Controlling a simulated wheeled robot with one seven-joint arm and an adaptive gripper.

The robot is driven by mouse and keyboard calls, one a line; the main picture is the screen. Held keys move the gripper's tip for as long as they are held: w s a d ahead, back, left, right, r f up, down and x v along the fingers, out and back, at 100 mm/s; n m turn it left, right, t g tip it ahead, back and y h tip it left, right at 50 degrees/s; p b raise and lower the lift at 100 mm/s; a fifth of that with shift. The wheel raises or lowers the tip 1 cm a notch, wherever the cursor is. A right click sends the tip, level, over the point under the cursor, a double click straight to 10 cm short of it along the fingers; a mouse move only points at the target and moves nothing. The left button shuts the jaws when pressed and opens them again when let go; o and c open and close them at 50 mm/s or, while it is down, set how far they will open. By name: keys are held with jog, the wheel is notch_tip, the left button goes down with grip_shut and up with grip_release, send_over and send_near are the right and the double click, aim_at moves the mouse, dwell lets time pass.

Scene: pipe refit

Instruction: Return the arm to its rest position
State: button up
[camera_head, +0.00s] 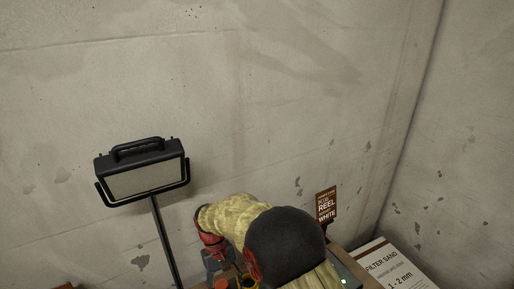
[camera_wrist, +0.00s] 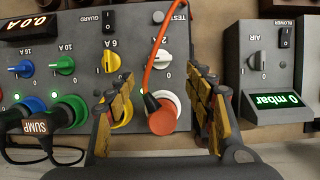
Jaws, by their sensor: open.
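My gripper (camera_wrist: 162,78) is open in the wrist view, with one finger on each side of an orange plug (camera_wrist: 161,121). The plug sits at a white round socket, with an orange cable rising from it. I cannot tell whether the fingers touch the plug. No object is clearly held between the fingertips. In the head view, my arm (camera_head: 232,213) in its yellowish cover reaches down at bottom centre. Only part of my gripper (camera_head: 219,264) shows there, beside the dark round part of my arm.
A grey panel (camera_wrist: 85,50) with coloured knobs, plugs and cables lies close to the fingers. A blower box (camera_wrist: 262,75) reading 0 mbar is at right. In the head view, a work lamp (camera_head: 143,170) on a stand is left of my arm; a filter sand bag (camera_head: 388,265) is right.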

jog(key=s+d+r+m+t+b, duration=0.2)
jog(key=s+d+r, duration=0.4)
jog(key=d, duration=0.3)
jog(key=s+d+r+m+t+y+b, duration=0.1)
jog(key=s+d+r+t, duration=0.3)
jog(key=d, duration=0.6)
jog(key=s+d+r+m+t+y+b, duration=0.1)
jog(key=s+d+r+m+t+b, duration=0.2)
jog(key=s+d+r, duration=0.5)
jog(key=shift+d+r+b, duration=0.6)
jog(key=shift+d+r, duration=0.15)
jog(key=shift+d, duration=0.3)
jog(key=shift+s, duration=0.15)
jog(key=shift+c, duration=0.9)
